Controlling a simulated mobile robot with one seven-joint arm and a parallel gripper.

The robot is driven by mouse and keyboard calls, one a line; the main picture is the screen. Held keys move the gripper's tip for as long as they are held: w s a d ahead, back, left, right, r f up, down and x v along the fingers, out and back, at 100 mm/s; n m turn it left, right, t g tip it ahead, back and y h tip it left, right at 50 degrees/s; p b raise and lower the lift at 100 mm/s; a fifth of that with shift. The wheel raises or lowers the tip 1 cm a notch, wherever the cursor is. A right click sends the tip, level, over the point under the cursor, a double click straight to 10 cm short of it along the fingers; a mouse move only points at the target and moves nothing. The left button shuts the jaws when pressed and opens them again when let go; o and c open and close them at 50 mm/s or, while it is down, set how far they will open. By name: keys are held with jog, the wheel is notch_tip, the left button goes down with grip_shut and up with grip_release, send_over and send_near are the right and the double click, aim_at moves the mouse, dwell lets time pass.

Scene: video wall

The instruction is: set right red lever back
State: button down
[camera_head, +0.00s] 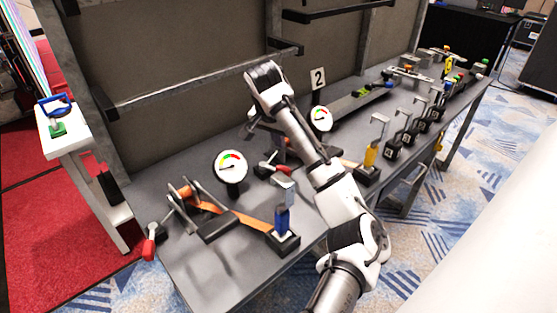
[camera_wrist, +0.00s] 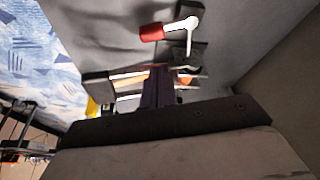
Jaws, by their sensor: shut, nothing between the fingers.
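The right red lever (camera_head: 266,168) stands near the middle of the grey workbench, just left of my forearm. In the wrist view its red grip (camera_wrist: 152,32) lies at the upper middle, joined to a pale bent rod running to a dark base. My gripper (camera_wrist: 158,72) shows in the wrist view as closed dark fingers below the red grip, apart from it in the picture. Its depth distance is hard to judge. In the head view my arm mostly hides the gripper. A second red lever (camera_head: 150,245) hangs at the bench's left edge.
A round gauge (camera_head: 231,166) stands left of the right lever, and another gauge (camera_head: 321,118) is beyond my arm. A blue-handled post (camera_head: 282,218) and a yellow-handled post (camera_head: 371,155) stand along the front edge. A back panel (camera_head: 180,60) rises behind the bench.

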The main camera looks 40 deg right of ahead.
aim_at(274, 168)
jog(key=shift+s+d+r, duration=0.1)
jog(key=shift+s, duration=0.15)
jog(key=p+x, duration=0.1)
jog(key=x, duration=0.9)
